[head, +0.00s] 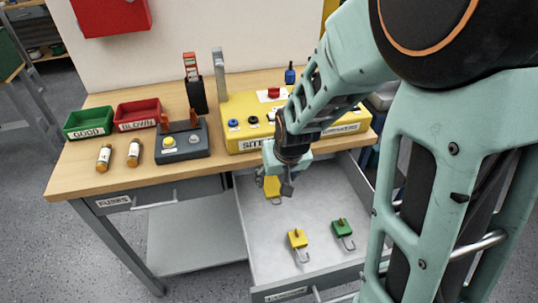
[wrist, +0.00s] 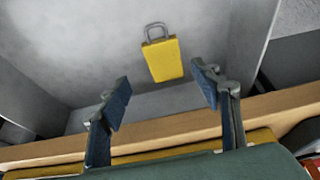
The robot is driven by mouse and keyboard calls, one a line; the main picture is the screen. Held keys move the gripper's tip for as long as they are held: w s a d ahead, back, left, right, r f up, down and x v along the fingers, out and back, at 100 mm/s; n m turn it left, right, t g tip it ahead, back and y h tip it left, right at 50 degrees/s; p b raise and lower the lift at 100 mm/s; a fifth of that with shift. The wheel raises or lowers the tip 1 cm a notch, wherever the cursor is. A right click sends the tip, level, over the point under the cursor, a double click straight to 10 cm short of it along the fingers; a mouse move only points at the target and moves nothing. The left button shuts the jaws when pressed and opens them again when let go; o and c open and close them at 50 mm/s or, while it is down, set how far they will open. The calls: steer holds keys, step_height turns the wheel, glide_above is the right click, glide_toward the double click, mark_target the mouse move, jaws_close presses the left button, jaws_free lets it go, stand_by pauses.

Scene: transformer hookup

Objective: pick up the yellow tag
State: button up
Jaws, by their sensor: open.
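The yellow tag (head: 272,188) lies in the open drawer near its back left, partly hidden by my gripper in the head view. In the wrist view the yellow tag (wrist: 163,59) is a flat yellow block with a grey loop at its far end. My gripper (head: 278,174) is above the tag in the head view, pointing down. In the wrist view my gripper (wrist: 162,93) is open, with its two fingers apart and nothing between their tips. The tag appears beyond the fingertips, roughly centred between them; the exact height gap cannot be told.
A yellow lock-like piece (head: 297,240) and a green one (head: 342,228) lie further forward in the drawer (head: 270,258). The wooden bench edge (wrist: 160,131) runs close to my fingers. A yellow control box (head: 240,112) stands on the bench above the drawer.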

mark_target(272, 185)
steer(key=shift+a+b+x, duration=0.2)
steer(key=shift+b+x, duration=0.1)
steer(key=shift+x, duration=1.1)
steer(key=shift+a+b+x, duration=0.15)
steer(key=shift+b+x, duration=0.15)
steer(key=shift+x, duration=1.1)
steer(key=shift+c, duration=0.3)
steer(key=c, duration=1.1)
steer(key=shift+r, duration=0.2)
